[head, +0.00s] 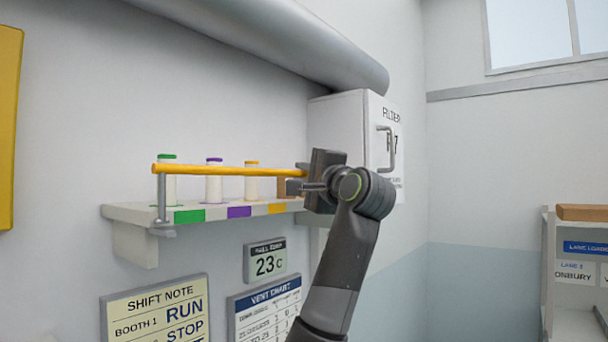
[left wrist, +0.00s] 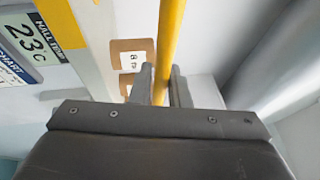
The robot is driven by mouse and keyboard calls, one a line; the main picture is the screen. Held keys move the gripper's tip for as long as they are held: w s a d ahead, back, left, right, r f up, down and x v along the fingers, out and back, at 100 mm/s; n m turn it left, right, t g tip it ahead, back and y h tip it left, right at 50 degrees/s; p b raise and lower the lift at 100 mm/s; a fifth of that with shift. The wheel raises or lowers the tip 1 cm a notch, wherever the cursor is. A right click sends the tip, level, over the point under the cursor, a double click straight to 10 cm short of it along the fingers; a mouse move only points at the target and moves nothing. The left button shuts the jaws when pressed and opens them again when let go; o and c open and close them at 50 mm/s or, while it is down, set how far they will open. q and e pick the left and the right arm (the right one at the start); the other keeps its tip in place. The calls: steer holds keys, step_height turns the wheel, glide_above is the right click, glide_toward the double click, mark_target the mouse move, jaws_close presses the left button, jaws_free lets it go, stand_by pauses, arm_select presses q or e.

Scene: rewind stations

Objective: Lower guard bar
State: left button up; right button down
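The yellow guard bar (head: 220,170) runs nearly level across the front of a wall shelf (head: 143,213), in front of several spools. Its left end meets a grey post (head: 161,198). My left gripper (head: 300,179) is at the bar's right end, which it partly hides. In the left wrist view the bar (left wrist: 168,45) passes between the two fingers of my left gripper (left wrist: 162,88), with little room on either side. I cannot tell whether the fingers press on it. My right gripper is not in view.
White spools with green (head: 167,180), purple (head: 214,180) and yellow (head: 251,178) caps stand on the shelf. Signs hang below.

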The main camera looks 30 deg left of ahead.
arm_select(q)
jaws_close()
